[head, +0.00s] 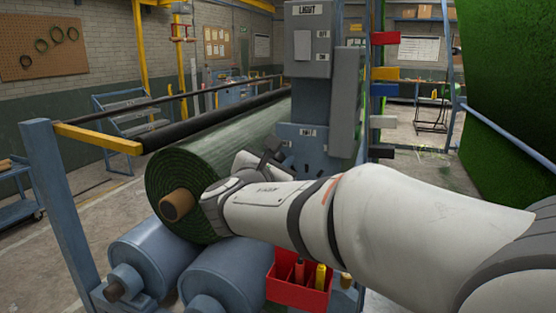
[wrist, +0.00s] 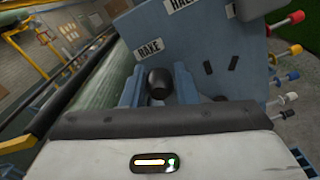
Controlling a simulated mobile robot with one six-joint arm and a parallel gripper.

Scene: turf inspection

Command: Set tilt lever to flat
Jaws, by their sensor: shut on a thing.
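The tilt lever shows as a rounded black knob (wrist: 159,84) in the wrist view. My gripper (wrist: 160,92) is shut on the knob, with a blue-grey piece on each side of it. Behind is a blue label plate (wrist: 215,60), its label RAKE just above the knob. Another label, partly cut off and seeming to read HALF, is farther up. No label reading flat is legible. In the head view my gripper (head: 260,160) reaches the front of the blue post's plate (head: 312,148); the lever is mostly hidden there by my gripper and wrist.
A large green turf roll (head: 185,165) on a brown core lies left of my wrist, above blue rollers (head: 150,258). A red bin (head: 298,285) with tools sits below my arm. A grey LIGHT box (head: 307,45) is on the post above. Coloured knobs (wrist: 285,20) stick out at the plate's right.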

